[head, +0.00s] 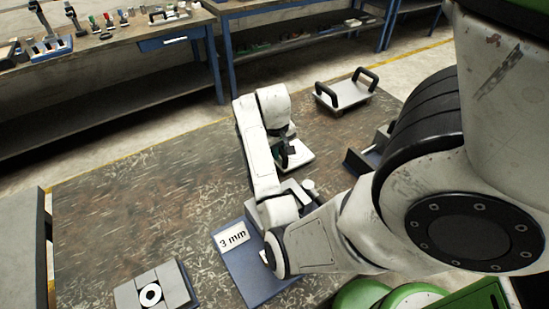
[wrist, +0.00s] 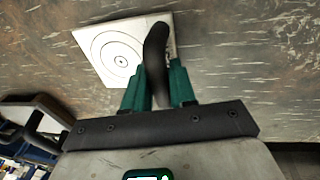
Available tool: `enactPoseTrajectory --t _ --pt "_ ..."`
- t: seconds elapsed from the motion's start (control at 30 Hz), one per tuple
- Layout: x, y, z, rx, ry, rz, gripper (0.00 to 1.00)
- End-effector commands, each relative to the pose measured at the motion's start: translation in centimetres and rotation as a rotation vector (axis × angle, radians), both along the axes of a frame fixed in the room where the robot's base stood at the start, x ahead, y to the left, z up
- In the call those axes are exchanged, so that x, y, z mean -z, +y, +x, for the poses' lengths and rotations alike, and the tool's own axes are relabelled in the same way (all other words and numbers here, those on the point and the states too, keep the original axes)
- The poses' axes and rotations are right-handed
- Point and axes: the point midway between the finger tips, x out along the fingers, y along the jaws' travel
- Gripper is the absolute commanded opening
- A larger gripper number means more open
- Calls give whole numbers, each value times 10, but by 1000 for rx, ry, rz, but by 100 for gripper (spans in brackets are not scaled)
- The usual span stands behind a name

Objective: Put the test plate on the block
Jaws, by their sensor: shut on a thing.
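The test plate is a white square plate with thin concentric rings and a centre dot in the wrist view (wrist: 112,50). Its black curved handle (wrist: 156,55) stands between the two green fingers of my gripper (wrist: 158,88), which is shut on it. In the head view, the pale plate (head: 298,157) shows beside my wrist, partly hidden by it, over the worn brown tabletop. I cannot tell whether it touches the table. A low grey block (head: 178,284) with a white ring and black centre stands at the lower left, well apart from the plate.
A blue board (head: 250,272) labelled "3 mm" lies at front centre, partly under my arm. A pale plate with two black handles (head: 344,94) sits at the back right. A dark angled piece (head: 360,163) stands right of my gripper. The table's left middle is clear.

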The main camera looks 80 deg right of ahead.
Motion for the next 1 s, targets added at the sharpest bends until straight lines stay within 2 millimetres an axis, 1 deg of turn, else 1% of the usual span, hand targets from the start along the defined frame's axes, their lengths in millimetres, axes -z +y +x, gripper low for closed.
enactPoseTrajectory --t 0.03,0.13,0.53,0.57,0.6,0.8,0.83,1.0 --pt "12 0 -4 4 0 -2 0" --pt "19 0 -8 5 0 -2 0" --pt "19 1 -11 5 0 -1 0" --pt "20 1 -11 5 0 1 26" --pt "19 1 -11 5 0 1 30" --pt "19 1 -11 5 1 0 49" --pt "19 1 -11 5 1 0 51" --pt "19 1 -11 5 1 0 51"
